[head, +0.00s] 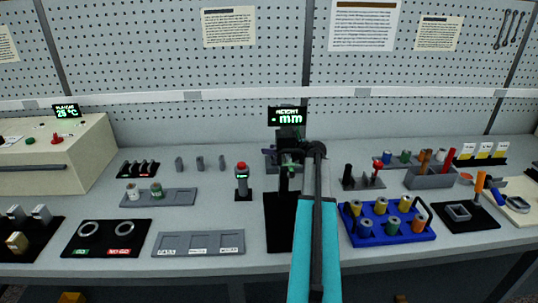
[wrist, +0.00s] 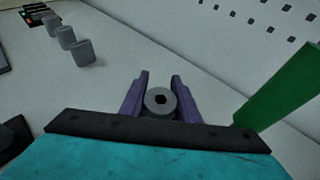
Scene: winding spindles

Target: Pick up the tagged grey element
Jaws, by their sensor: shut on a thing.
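My gripper (wrist: 160,88) has purple fingers closed on both sides of a round grey element (wrist: 160,101) with a dark six-sided hole in its end. No tag shows on the side facing the wrist camera. In the head view my gripper (head: 271,154) is beside the height gauge, largely hidden by my arm, and the held element cannot be made out there. Three other small grey elements stand in a row on the bench (head: 200,163), and they also show at upper left in the wrist view (wrist: 66,37).
The height gauge has a green "mm" display (head: 288,116) and a black base (head: 279,240). A red-topped post (head: 242,182) stands left of it. An empty grey three-slot tray (head: 199,235) is at front left. A blue rack (head: 404,235) of spools is on the right.

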